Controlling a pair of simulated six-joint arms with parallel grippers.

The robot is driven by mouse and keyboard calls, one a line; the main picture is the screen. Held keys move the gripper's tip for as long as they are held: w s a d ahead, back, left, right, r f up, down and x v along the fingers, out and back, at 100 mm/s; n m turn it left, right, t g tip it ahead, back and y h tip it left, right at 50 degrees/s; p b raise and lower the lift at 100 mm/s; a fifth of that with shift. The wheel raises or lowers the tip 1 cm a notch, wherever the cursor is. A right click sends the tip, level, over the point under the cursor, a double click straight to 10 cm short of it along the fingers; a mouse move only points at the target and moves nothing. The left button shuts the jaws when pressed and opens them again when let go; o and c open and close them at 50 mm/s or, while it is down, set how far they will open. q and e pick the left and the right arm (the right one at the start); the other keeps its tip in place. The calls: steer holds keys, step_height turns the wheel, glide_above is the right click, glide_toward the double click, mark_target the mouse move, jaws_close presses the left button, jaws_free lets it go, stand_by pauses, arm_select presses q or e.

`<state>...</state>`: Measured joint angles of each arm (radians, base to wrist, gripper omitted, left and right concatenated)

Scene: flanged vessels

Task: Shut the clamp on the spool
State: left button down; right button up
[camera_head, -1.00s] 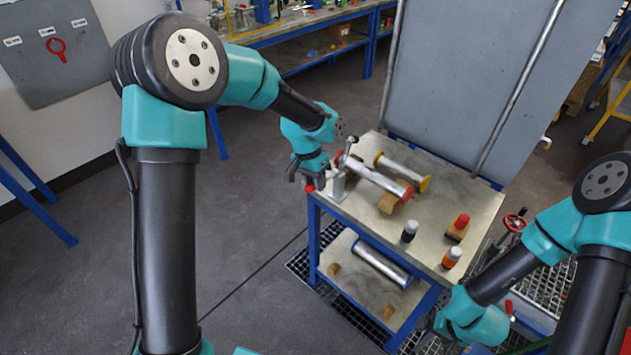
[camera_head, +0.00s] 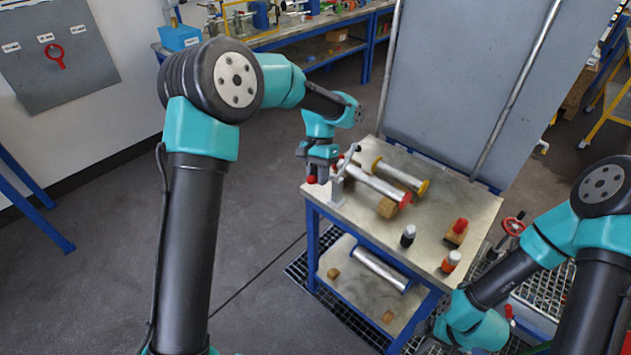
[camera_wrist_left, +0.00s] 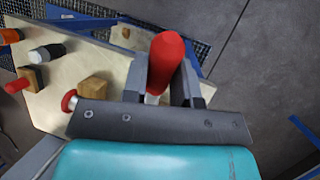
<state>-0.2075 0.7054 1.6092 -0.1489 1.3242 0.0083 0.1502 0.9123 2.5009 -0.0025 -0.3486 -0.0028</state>
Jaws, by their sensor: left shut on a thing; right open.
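The spool (camera_head: 376,184) is a silver tube with a red flange at its right end. It lies on wooden blocks on the table, and its left end is partly hidden. The silver clamp (camera_head: 337,191) stands at the table's left corner beside that end, with a bar slanting up to the right. My left gripper (camera_head: 313,173) is shut on the clamp's red handle, which sticks out between the fingers in the left wrist view (camera_wrist_left: 166,62). I cannot tell whether the clamp's jaw touches the spool. My right gripper (camera_head: 430,343) is open at the bottom, off the table.
A second spool with yellow flanges (camera_head: 400,174) lies behind. A tall grey panel (camera_head: 470,80) rises behind the table.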

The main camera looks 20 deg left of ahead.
arm_select(q)
steer(key=shift+w+d+r+g+y, duration=0.3)
steer(key=shift+w+r+g+y, duration=0.4)
steer(key=shift+g, duration=0.4)
steer(key=c, duration=0.9)
jaws_free()
steer(key=shift+r, duration=0.15)
